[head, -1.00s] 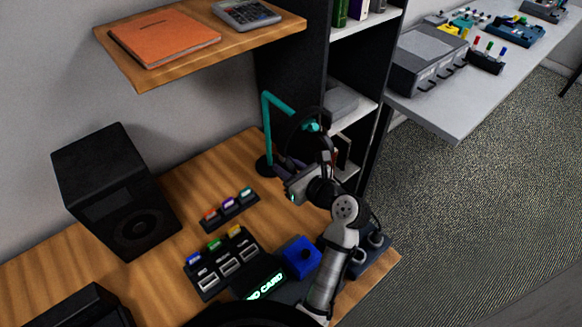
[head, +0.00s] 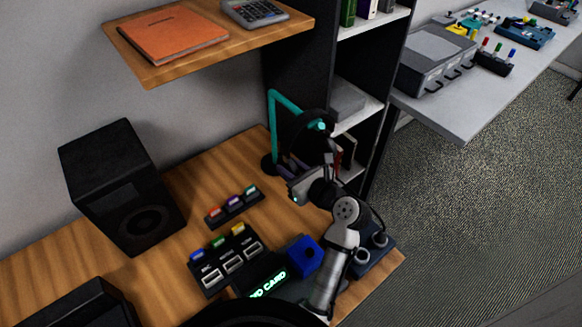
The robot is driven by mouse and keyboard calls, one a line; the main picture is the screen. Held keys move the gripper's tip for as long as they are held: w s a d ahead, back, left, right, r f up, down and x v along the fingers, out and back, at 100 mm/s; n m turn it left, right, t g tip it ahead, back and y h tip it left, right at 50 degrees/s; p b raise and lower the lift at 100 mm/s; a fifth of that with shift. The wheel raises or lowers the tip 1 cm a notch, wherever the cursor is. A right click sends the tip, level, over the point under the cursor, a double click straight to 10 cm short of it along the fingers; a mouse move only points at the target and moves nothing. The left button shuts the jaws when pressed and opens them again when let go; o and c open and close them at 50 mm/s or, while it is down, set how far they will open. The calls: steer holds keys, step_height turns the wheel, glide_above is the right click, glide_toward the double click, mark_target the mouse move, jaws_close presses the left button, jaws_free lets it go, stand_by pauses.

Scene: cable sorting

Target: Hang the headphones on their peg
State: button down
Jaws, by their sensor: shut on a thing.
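The teal peg stand (head: 273,125) rises from a round black base (head: 269,164) at the back of the wooden desk. Its arm slopes down to the right, ending in a teal tip (head: 321,126). The black headphones (head: 308,115) are upright at that arm, their headband arching around its end. I cannot tell whether the band touches the peg. My gripper (head: 297,188) is just below, shut on the headphones. The grip point and lower part of the headphones are dark and partly hidden by my wrist.
The dark bookshelf (head: 300,70) stands close behind the stand. The wooden wall shelf (head: 160,73) is above left. A black speaker (head: 120,185), a small connector strip (head: 236,207), a hub (head: 226,258) and a blue block (head: 304,255) occupy the desk. Bare desk lies left of the stand.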

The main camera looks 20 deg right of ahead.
steer(key=c, duration=1.1)
jaws_free()
steer(key=shift+o, duration=0.2)
steer(key=b+v, duration=0.2)
steer(key=v, duration=1.1)
steer(key=shift+s+r+b, duration=0.2)
steer(key=shift+s+b, duration=0.1)
steer(key=shift+s, duration=0.1)
steer(key=shift+d, duration=0.1)
